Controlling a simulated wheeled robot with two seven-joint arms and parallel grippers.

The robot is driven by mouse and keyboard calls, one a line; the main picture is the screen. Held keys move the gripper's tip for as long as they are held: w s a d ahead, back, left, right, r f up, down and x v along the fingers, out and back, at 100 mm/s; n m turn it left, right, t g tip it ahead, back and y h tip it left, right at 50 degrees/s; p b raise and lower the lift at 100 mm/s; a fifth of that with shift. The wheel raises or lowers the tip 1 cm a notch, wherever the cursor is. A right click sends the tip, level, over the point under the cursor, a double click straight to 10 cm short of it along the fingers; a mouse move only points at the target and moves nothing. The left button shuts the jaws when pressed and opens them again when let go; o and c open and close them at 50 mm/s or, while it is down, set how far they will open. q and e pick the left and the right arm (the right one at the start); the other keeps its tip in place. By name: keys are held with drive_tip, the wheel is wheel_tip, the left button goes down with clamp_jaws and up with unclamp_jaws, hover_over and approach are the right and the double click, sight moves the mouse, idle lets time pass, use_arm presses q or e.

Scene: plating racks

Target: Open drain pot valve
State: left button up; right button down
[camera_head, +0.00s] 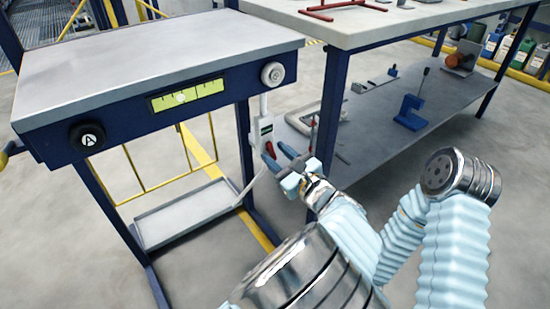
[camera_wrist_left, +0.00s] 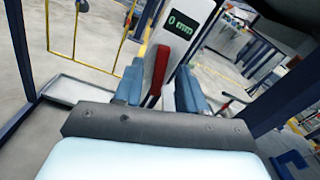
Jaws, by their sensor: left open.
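The drain pot valve (camera_head: 266,126) is a pale upright block under the right end of the blue-framed table, with a small green display. Its red lever (camera_head: 269,149) is at the lower end. In the left wrist view the red lever (camera_wrist_left: 178,48) slopes down, and the dark green display above it reads 0 mm. My left gripper (camera_head: 277,156) is open, with its blue fingers at the lever. In the left wrist view its fingers (camera_wrist_left: 160,90) stand on either side of the lever's lower end; contact is unclear. My right gripper is not seen.
A grey tray (camera_head: 185,217) lies low beneath the blue-framed table (camera_head: 150,65). A workbench (camera_head: 380,22) with a lower shelf (camera_head: 385,145) stands close on the right, holding tools and a blue clamp (camera_head: 410,113). A table leg (camera_head: 245,140) is just left of the valve.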

use_arm(q)
drive_tip(key=shift+w+a, duration=0.35)
drive_tip(key=shift+w, duration=0.1)
clamp_jaws()
drive_tip(key=shift+r+p, duration=0.2)
drive_tip(key=shift+p, duration=0.2)
drive_tip(key=m+p, duration=0.2)
drive_tip(key=p, duration=0.3)
drive_tip(key=shift+d+r+m, duration=0.1)
drive_tip(key=shift+m, duration=0.2)
drive_tip(key=shift+f+m+p, duration=0.25)
drive_tip(key=shift+m+p, duration=0.05)
drive_tip(key=shift+p, duration=0.1)
